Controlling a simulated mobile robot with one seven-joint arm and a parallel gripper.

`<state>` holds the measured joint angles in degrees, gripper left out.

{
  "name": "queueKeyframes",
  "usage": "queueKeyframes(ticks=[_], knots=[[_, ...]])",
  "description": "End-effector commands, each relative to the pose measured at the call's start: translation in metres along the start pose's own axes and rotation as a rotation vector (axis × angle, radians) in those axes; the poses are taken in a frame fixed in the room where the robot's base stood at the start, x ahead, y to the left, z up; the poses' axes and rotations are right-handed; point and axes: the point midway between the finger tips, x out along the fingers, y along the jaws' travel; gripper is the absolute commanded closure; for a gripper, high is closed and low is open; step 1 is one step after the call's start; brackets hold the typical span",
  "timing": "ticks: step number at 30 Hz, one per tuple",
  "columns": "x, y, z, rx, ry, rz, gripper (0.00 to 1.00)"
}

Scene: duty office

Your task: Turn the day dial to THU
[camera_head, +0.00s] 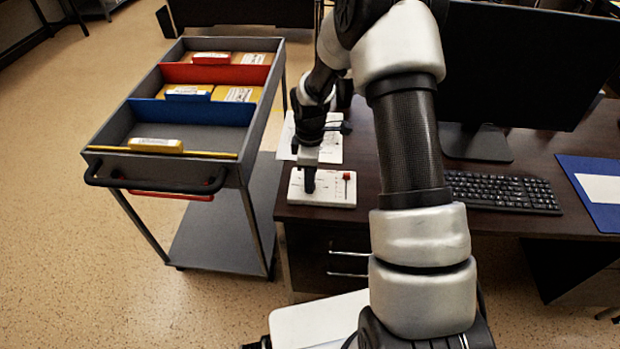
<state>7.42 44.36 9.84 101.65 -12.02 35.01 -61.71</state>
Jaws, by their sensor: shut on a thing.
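A white panel (327,199) with small printed marks lies on the near left corner of the dark desk. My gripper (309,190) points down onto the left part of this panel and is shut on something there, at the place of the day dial. The dial itself is hidden behind the fingers, so its pointer and the day it shows cannot be read. A small red-topped lever or knob (347,177) stands on the panel to the right of my gripper, apart from it.
White papers (329,150) lie behind the panel. A keyboard (502,192), a monitor (527,62) and a blue folder (594,186) are to the right on the desk. A grey cart (130,118) with red and blue dividers and several parcels stands close on the left.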

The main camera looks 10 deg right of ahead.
Motion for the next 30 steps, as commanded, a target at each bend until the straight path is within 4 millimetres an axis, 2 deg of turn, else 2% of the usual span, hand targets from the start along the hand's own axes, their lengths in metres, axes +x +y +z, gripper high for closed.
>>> queueKeyframes(ticks=[11,30], knots=[[0.0003,0.0002,-0.0008,0.195,0.000,0.001,0.99],[-0.0002,0.0004,-0.0007,0.799,0.001,0.002,0.99]])
